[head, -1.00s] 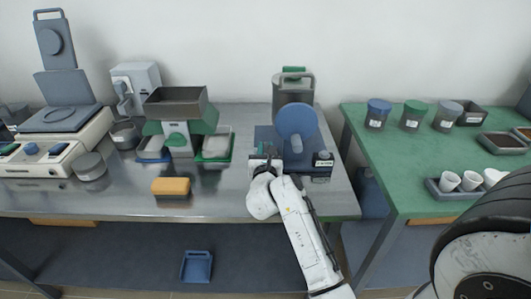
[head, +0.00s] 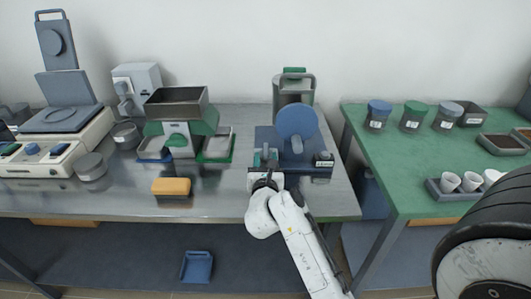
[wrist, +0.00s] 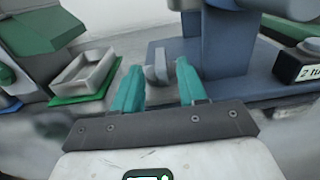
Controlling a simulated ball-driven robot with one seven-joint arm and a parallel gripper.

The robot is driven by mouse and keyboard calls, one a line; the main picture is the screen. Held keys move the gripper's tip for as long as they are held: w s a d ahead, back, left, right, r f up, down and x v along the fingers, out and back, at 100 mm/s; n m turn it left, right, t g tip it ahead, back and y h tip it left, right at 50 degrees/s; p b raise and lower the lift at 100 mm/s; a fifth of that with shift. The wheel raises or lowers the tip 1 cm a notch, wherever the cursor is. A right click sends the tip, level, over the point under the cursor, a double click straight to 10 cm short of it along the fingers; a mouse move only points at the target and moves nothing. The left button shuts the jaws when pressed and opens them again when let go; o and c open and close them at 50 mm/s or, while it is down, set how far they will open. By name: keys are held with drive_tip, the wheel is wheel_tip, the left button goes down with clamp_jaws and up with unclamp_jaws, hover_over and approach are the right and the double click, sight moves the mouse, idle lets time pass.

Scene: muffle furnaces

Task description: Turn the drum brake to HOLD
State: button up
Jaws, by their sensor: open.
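The blue drum device has a round drum face (head: 297,122) on an upright and a flat blue base (head: 300,172), at the right end of the steel bench. A small grey upright knob (wrist: 158,66), which looks like the brake handle, stands at the base's left side in the wrist view. My gripper (head: 265,158) is open at that side. Its teal fingertips (wrist: 156,80) are either side of the knob, which appears between and just beyond them. Contact cannot be told. The knob's marking, including any HOLD label, is not readable.
A black box with a white label (head: 324,160) sits at the base's right front. A grey canister (head: 293,90) stands behind. The bench front between the block and my arm is clear.

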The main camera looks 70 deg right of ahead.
drive_tip(key=v, duration=0.6)
idle(0.7)
drive_tip(key=w+a+r+n+t+y+p, duration=0.1)
drive_tip(key=w+a+r+n+t+y, duration=0.3)
drive_tip(key=a+n+t, duration=0.45)
drive_tip(key=w+a+r+n+t+y+p, duration=0.1)
drive_tip(key=w+a+r+n+t+y, duration=0.3)
drive_tip(key=n, duration=0.8)
drive_tip(key=w+a+f+n+y+p, duration=0.1)
drive_tip(key=a+f+n+y, duration=0.1)
drive_tip(key=a+n+y, duration=0.45)
drive_tip(key=w+a+f+n+y, duration=0.1)
drive_tip(key=a+f+n+y, duration=0.2)
drive_tip(key=a+n+y, duration=0.4)
drive_tip(key=s+a+f+n+g+p, duration=0.2)
drive_tip(key=s+a+f+n+g, duration=0.3)
drive_tip(key=s+f+n+g, duration=0.6)
drive_tip(key=s+d+f+n+g+h, duration=0.1)
drive_tip(key=s+d+n+g+h, duration=0.1)
drive_tip(key=s, duration=0.3)
drive_tip(key=s+d+f+n+g+h, duration=0.1)
drive_tip(key=s+d+n+g+h, duration=0.1)
drive_tip(key=s+g, duration=0.3)
drive_tip(key=shift+s+d+f+h+p, duration=0.3)
drive_tip(key=shift+s+d+h, duration=0.3)
drive_tip(key=shift+s, duration=0.15)
